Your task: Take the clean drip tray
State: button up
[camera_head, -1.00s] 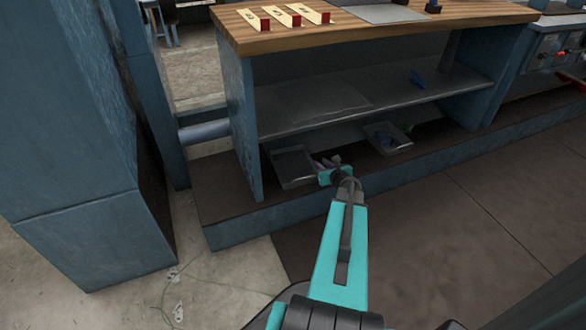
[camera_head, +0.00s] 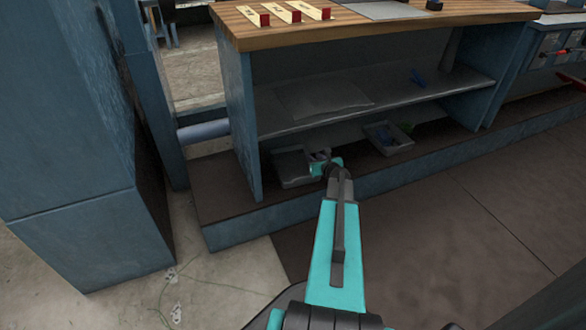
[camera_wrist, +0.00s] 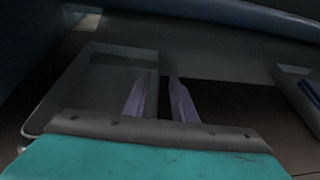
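A shallow grey tray (camera_head: 290,168) that looks empty sits on the low level under the bench, at the left. It fills the left of the wrist view (camera_wrist: 85,85). My gripper (camera_head: 318,156) is at this tray's right side. In the wrist view its two pale purple fingers (camera_wrist: 160,95) stand apart on either side of the tray's right edge, with a gap between them. I cannot tell whether they touch it. A second grey tray (camera_head: 374,128), holding blue and green things, sits to the right; its edge shows at the right of the wrist view.
The middle shelf (camera_head: 440,88) is close above my gripper and carries a flat grey sheet (camera_head: 320,97) and a small blue object (camera_head: 417,77). The bench's left side panel (camera_head: 238,120) stands beside the empty tray.

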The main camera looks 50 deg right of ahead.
jog(key=shift+w, duration=0.15)
jog(key=shift+b+x, duration=0.85)
jog(key=shift+x, duration=0.7)
jog(key=shift+b+x, duration=0.3)
jog(key=shift+x, duration=0.7)
jog(key=shift+c, duration=0.4)
grip_shut()
